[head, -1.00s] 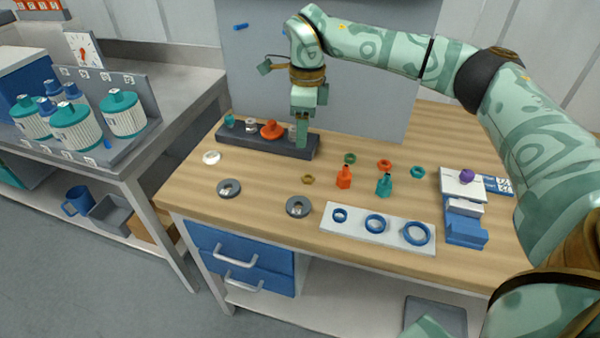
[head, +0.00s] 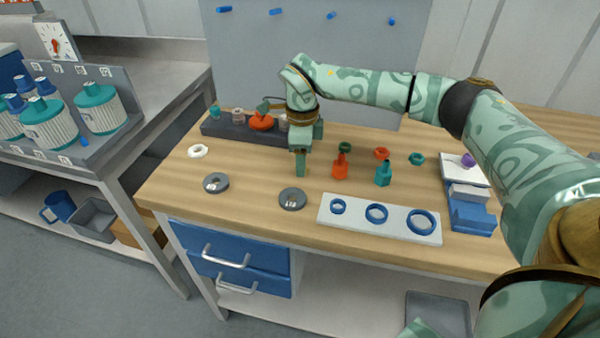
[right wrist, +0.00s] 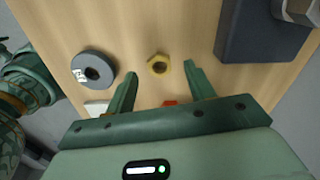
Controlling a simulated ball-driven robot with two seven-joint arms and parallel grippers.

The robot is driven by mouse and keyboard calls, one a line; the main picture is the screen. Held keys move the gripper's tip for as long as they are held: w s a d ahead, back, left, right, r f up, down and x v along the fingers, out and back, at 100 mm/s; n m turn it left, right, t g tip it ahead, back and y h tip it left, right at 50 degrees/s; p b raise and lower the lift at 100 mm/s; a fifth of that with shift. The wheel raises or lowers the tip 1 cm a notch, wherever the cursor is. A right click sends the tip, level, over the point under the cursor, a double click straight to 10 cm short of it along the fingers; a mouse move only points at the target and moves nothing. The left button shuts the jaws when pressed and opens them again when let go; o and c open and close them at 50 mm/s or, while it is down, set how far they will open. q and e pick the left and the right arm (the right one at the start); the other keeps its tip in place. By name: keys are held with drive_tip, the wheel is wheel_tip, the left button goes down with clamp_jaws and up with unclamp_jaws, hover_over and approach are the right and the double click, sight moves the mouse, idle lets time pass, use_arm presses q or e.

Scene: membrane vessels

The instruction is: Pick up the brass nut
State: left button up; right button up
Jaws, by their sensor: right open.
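The brass nut (right wrist: 158,65) lies flat on the wooden table in the right wrist view, a small yellow hexagonal ring. In the head view it is hidden by my right gripper. My right gripper (head: 300,170) points down over the table, left of the orange bottle. In the right wrist view its two fingers are apart, with the nut between and just beyond their tips. The gripper holds nothing. I cannot tell how high the tips are above the table. My left gripper is not in view.
Two grey rings (head: 292,198) (head: 216,183) lie nearby. An orange bottle (head: 340,168) and a teal bottle (head: 384,174) stand to the right. A dark rack (head: 222,128) is behind. A white plate (head: 340,231) with blue rings lies in front.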

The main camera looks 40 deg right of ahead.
wheel_tip(320, 180, down, 2)
drive_tip(key=shift+f, duration=0.1)
drive_tip(key=shift+r, duration=0.2)
drive_tip(key=shift+c, duration=0.6)
drive_tip(key=c, duration=0.9)
drive_tip(key=shift+c, duration=0.2)
drive_tip(key=shift+r, duration=0.1)
